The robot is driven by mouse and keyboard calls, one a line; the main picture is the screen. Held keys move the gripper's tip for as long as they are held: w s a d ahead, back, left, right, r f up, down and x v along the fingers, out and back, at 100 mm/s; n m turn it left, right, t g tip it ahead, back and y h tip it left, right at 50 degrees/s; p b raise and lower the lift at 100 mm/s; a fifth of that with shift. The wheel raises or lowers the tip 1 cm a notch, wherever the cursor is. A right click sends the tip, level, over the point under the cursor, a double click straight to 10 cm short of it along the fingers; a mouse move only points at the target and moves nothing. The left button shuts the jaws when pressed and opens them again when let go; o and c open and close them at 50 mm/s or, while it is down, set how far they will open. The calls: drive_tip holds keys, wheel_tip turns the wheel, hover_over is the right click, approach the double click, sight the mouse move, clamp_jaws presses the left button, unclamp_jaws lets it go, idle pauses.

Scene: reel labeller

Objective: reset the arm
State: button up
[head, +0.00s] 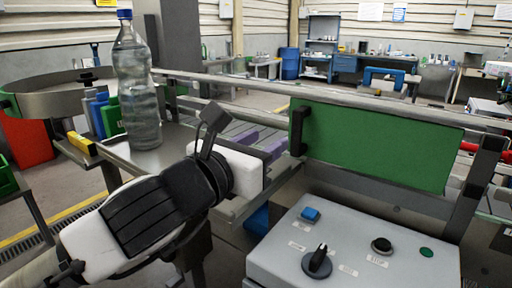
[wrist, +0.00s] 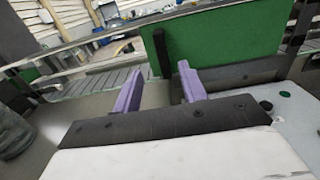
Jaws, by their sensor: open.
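My arm (head: 150,210), white and black, reaches from the lower left to the middle of the head view. My gripper (head: 256,140) is at its end, partly hidden behind its own white body. In the wrist view my gripper (wrist: 158,88) shows two purple fingers spread apart with nothing between them. It is in front of the green guard panel (head: 375,145), near that panel's left edge and black handle (head: 300,130). The panel also shows in the wrist view (wrist: 225,40). Whether the fingers touch anything cannot be told.
A grey control box (head: 350,250) with a blue button (head: 310,215), black knob (head: 317,262) and green lamp (head: 426,252) stands at lower right. A clear bottle (head: 138,90) with a blue cap stands on the left table, close to my arm. A rail (head: 250,88) runs behind.

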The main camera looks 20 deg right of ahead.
drive_tip(key=shift+s+a, duration=0.45)
drive_tip(key=shift+a, duration=0.1)
